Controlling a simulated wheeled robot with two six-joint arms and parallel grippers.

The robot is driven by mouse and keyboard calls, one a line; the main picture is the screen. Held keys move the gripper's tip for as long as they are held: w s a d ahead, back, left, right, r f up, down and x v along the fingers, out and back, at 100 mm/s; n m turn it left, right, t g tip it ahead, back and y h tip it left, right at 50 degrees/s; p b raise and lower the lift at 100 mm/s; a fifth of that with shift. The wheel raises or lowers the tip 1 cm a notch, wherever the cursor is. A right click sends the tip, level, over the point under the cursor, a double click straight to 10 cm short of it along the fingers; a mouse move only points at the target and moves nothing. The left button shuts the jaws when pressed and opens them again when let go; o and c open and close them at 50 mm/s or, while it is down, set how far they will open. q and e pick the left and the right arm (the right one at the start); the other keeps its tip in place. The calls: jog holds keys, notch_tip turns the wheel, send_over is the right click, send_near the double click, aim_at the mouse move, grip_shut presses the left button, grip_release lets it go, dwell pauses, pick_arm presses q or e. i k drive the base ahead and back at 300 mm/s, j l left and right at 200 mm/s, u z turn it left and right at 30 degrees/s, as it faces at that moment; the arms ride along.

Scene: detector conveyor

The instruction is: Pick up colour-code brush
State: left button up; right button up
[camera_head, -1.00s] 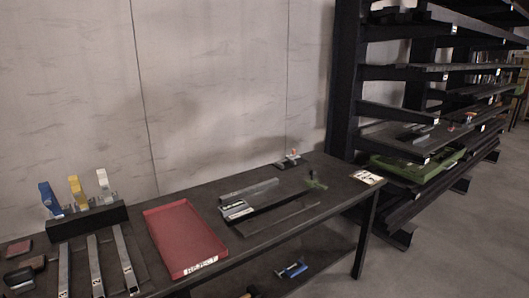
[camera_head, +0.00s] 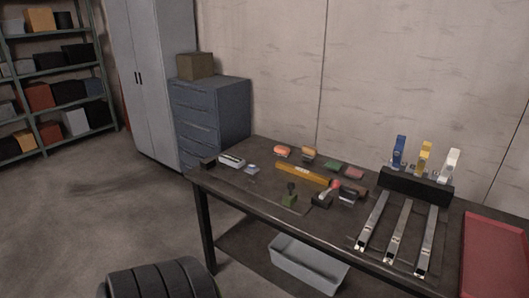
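A black rack (camera_head: 415,187) stands on the dark workbench at the right of the head view. Three upright coloured items that look like brushes stand in it: a blue one (camera_head: 399,150), a yellow one (camera_head: 424,157) and a white one (camera_head: 450,164). Their lower ends are hidden by the rack. I cannot tell which of them is the colour-code brush. Neither of my grippers is in the picture.
The workbench (camera_head: 268,190) holds several small items, a yellow bar (camera_head: 301,173) and three metal strips before the rack. A red tray (camera_head: 497,250) lies at right. A grey bin (camera_head: 306,268) sits below. A dark ribbed object (camera_head: 160,280) is at bottom left. Floor at left looks clear.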

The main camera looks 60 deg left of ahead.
aim_at(309, 153)
jog(key=u, duration=1.6)
jog(key=i+j, duration=0.1)
jog(key=j, duration=0.15)
jog(key=i+j, duration=0.1)
jog(key=j+u, duration=0.05)
jog(key=j, duration=0.1)
